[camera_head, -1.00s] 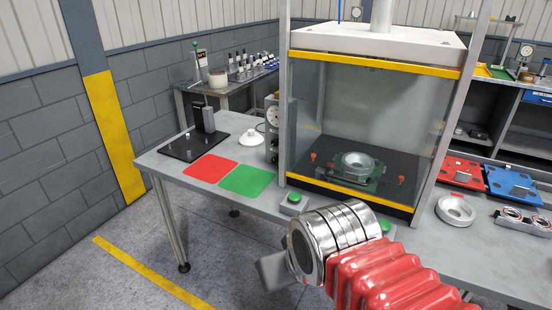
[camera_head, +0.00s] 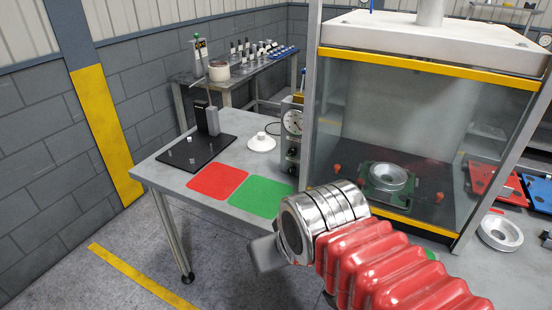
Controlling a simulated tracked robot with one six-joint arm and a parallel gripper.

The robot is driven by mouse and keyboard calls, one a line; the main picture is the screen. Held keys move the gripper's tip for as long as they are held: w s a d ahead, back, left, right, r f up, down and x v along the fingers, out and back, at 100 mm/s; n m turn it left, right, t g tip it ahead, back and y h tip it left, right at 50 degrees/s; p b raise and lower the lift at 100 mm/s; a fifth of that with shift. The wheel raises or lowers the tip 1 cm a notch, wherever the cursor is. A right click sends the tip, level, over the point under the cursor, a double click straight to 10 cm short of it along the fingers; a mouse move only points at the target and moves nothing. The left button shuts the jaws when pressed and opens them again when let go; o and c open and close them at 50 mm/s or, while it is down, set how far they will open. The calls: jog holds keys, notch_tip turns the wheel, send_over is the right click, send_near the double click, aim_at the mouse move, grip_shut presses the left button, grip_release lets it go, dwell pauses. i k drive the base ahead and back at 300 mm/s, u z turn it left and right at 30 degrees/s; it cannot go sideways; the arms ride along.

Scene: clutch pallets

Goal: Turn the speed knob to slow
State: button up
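A grey control box stands at the left side of the glass press enclosure. It carries a round white dial gauge (camera_head: 293,121) and dark knobs (camera_head: 292,151) below it. The knobs are small, and I cannot read which one is the speed knob or where it points. My arm, with a red bellows sleeve and a metal wrist, reaches in from the lower right. Only a grey part of my gripper (camera_head: 266,254) shows, in front of the table's front edge and well short of the box. Its fingers are hidden, so its opening cannot be seen.
The glass enclosure (camera_head: 400,130) with yellow bars holds a metal ring part (camera_head: 388,177) on a green plate. Red (camera_head: 218,181) and green (camera_head: 261,196) mats, a white cone-shaped part (camera_head: 261,142) and a black stand plate (camera_head: 177,153) lie left of it. A metal ring (camera_head: 500,233) lies at right.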

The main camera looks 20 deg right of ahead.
aim_at(292, 171)
jog(key=z, duration=0.05)
jog(key=i, duration=1)
